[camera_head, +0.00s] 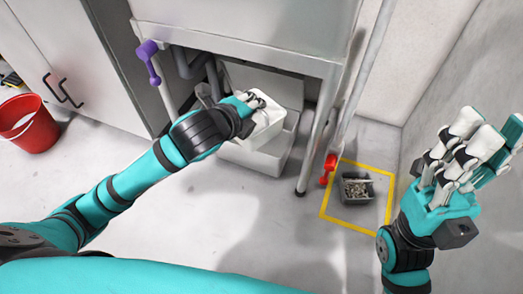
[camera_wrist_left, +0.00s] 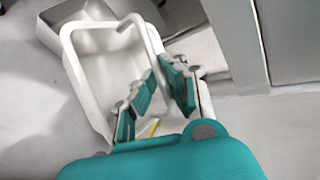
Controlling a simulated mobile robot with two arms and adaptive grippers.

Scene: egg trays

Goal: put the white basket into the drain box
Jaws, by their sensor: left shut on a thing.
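The white basket (camera_head: 268,122) is under the metal sink, tilted, with my left gripper (camera_head: 252,102) at its upper left edge. In the left wrist view, the basket (camera_wrist_left: 75,75) shows its open inside and a raised white handle. My left gripper (camera_wrist_left: 165,88) is shut on the basket at its handle side; the exact contact is partly hidden by the fingers. The pale grey drain box (camera_head: 278,165) stands on the floor below and behind the basket; its rim also shows in the left wrist view (camera_wrist_left: 60,14). My right gripper (camera_head: 475,140) is raised at the right, open and empty.
The sink's leg (camera_head: 310,150) stands right of the box. A dark bin (camera_head: 357,188) of small pieces sits inside a yellow floor square (camera_head: 350,222). A red bucket (camera_head: 28,122) is far left by the cabinet. The front floor is clear.

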